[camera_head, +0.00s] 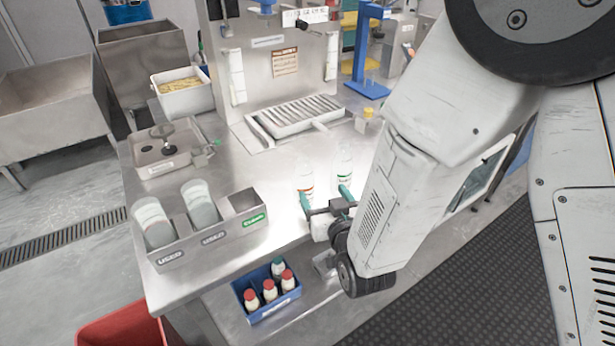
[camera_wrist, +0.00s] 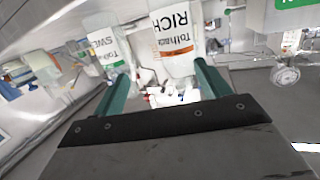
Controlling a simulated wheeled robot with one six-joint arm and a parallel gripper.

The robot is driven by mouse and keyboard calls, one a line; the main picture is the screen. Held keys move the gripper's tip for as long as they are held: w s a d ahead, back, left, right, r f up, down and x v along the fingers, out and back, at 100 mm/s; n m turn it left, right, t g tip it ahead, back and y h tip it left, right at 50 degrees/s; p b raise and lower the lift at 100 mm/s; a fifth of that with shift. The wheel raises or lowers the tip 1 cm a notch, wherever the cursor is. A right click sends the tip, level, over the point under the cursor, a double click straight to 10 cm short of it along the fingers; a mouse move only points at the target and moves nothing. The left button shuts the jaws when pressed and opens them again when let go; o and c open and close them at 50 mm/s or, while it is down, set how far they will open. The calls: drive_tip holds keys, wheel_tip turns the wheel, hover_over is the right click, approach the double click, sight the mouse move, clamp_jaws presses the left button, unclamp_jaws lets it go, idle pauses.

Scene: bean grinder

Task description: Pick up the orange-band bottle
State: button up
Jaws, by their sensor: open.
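The orange-band bottle (camera_head: 305,177) stands upright on the steel worktop. In the wrist view the orange-band bottle (camera_wrist: 176,48), labelled RICH, is ahead of the teal fingertips, nearer the right one. My gripper (camera_head: 323,193) is open and empty at the front of the two bottles; it also shows in the wrist view (camera_wrist: 161,70). The green-band bottle (camera_head: 344,163) stands just right of the orange one; in the wrist view it appears left (camera_wrist: 104,44), close to the left fingertip. The orange bottle's lower part is partly hidden by a finger in the head view. Contact cannot be told.
A steel holder (camera_head: 207,243) marked USED with two containers sits at the worktop's (camera_head: 250,165) front left. A blue crate (camera_head: 250,312) with several red- and green-capped bottles is below the front edge. A drain grate (camera_head: 298,115) and a blue stand (camera_head: 370,87) are behind.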

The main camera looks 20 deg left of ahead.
sight(307, 189)
drive_tip(key=shift+s+a+f+n+y, duration=0.4)
drive_tip(key=shift+s+a+f+y, duration=0.1)
drive_tip(key=shift+s+a+f, duration=0.3)
drive_tip(key=shift+w+a+r+t+y, duration=0.1)
drive_tip(key=shift+a+t+y, duration=0.15)
drive_tip(key=shift+t+y, duration=0.05)
drive_tip(key=x, duration=0.7)
drive_tip(key=shift+w+a+r, duration=0.1)
drive_tip(key=shift+w+a, duration=0.1)
drive_tip(key=c, duration=1)
